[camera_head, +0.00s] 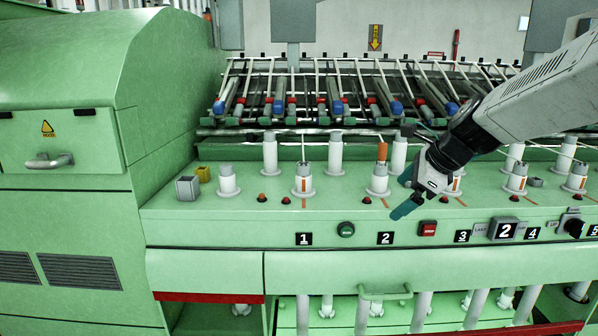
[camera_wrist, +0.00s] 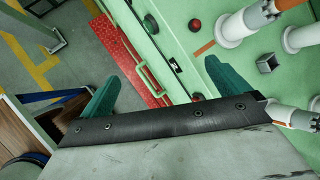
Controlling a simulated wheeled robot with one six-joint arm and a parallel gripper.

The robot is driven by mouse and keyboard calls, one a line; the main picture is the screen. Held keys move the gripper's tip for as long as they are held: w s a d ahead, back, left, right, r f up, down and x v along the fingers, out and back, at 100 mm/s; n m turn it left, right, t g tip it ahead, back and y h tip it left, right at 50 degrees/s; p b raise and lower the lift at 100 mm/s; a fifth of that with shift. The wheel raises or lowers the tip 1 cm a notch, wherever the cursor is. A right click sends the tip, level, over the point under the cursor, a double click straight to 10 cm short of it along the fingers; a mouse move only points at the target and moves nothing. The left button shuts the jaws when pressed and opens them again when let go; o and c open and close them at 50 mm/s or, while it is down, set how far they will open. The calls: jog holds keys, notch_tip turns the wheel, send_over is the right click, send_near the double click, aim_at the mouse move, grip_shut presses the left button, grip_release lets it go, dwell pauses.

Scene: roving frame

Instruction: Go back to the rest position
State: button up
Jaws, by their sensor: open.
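My gripper (camera_head: 403,194) is in front of the green machine (camera_head: 200,228), over the front part of its spindle shelf, between the number 2 label (camera_head: 386,238) and the red button (camera_head: 428,229). Its two teal fingers are apart with nothing between them. In the wrist view my gripper (camera_wrist: 161,70) also shows spread and empty, with the machine's green front and floor behind it. My arm comes in from the upper right. It hides part of the rack and some spindles.
White spindles (camera_head: 304,180) stand in rows on the shelf close to my gripper. An orange bobbin (camera_head: 382,151) is behind it.

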jog(key=s+d+f+n+g+h, duration=0.2)
jog(key=s+n, duration=0.9)
jog(key=s, duration=0.5)
jog(key=s+d+f+n+g+h, duration=0.1)
jog(key=s+f+n+g+h, duration=0.1)
jog(key=s+n, duration=0.8)
jog(key=s, duration=0.7)
jog(key=shift+s+d+f+n+h, duration=0.2)
jog(key=shift+d+f+n+h, duration=0.1)
jog(key=shift+d+n, duration=0.1)
